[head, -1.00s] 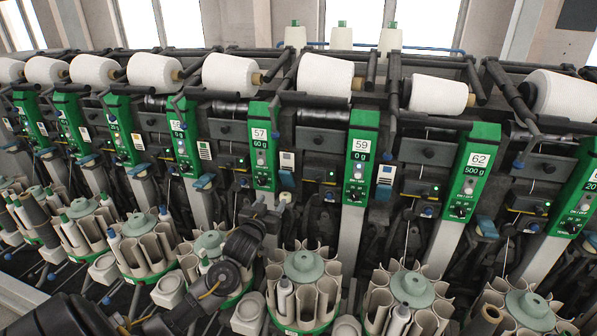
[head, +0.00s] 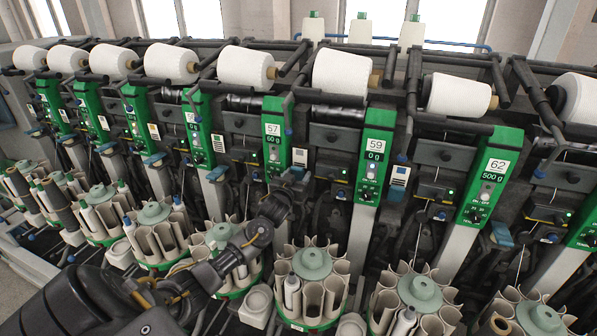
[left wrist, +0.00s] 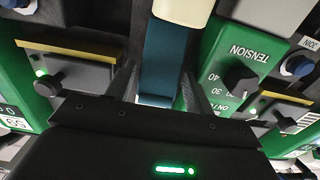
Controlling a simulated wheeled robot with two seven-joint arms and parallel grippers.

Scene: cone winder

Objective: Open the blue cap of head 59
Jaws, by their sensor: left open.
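The green panel of head 59 (head: 375,150) stands in the middle of the head view. A blue cap (left wrist: 160,55) lies between the two fingers of my left gripper (left wrist: 158,92) in the left wrist view. The fingers are open, one on each side, with no clear grip. In the head view my left gripper (head: 291,182) is between the panels of heads 57 (head: 275,145) and 59, close to panel 57, and mostly hides this cap. Another blue cap (head: 397,199) shows just right of panel 59. My right gripper is out of view.
Round bobbin magazines (head: 312,285) stand in a row below the panels. White yarn cones (head: 341,72) lie along the top behind dark bars. A tension knob (left wrist: 240,80) on a green panel is close beside the fingers in the left wrist view.

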